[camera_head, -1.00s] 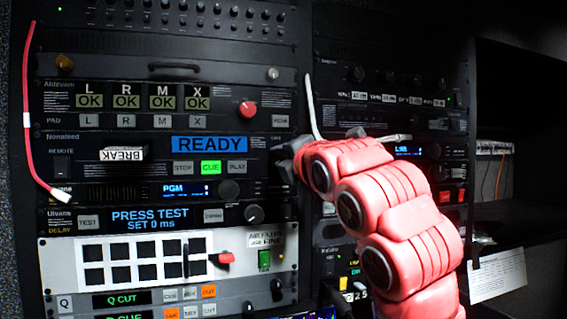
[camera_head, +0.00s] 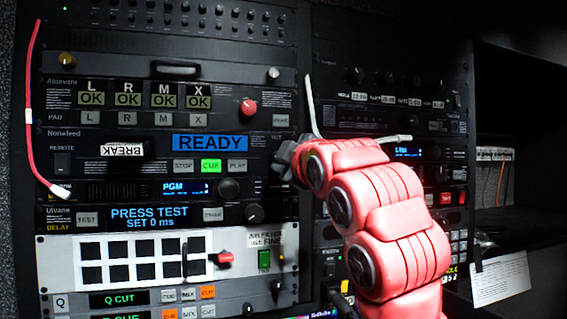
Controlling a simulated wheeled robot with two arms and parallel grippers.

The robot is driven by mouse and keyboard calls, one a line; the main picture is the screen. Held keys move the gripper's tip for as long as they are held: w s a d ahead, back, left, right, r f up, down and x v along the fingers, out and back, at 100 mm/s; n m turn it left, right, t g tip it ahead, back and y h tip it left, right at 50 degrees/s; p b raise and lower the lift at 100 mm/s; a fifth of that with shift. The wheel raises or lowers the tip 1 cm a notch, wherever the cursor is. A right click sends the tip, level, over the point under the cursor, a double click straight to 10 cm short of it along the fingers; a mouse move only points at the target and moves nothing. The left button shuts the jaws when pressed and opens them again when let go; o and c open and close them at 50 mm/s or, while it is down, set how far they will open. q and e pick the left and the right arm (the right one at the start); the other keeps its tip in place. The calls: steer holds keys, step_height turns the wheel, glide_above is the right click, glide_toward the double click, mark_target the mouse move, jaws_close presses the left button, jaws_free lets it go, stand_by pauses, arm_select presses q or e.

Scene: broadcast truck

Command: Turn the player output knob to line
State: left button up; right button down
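The player unit in the left rack has a blue READY display (camera_head: 209,143) and STOP, CUE and PLAY buttons (camera_head: 211,166), with CUE lit green. A small label, too blurred to read surely, shows at its right end. My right gripper (camera_head: 284,157), dark grey at the end of my red arm, is at that right end, over the rack's edge. It hides what lies behind it, and no output knob can be made out there. The gripper is small and dark, so its fingers cannot be read. My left gripper is not in view.
A red knob (camera_head: 249,107) sits on the unit above. A black knob (camera_head: 229,188) is on the PGM unit below, and another (camera_head: 254,213) under it. A pale cable (camera_head: 311,106) hangs by the gripper. A red cable (camera_head: 31,108) runs down the left side.

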steer(key=shift+a+m+h, duration=0.1)
steer(key=shift+m+h, duration=0.25)
steer(key=shift+m, duration=5.7)
steer(key=shift+m+h, duration=0.35)
steer(key=shift+m, duration=5.7)
steer(key=c, duration=0.5)
jaws_free()
steer(key=shift+c, duration=0.2)
steer(key=shift+s, duration=0.1)
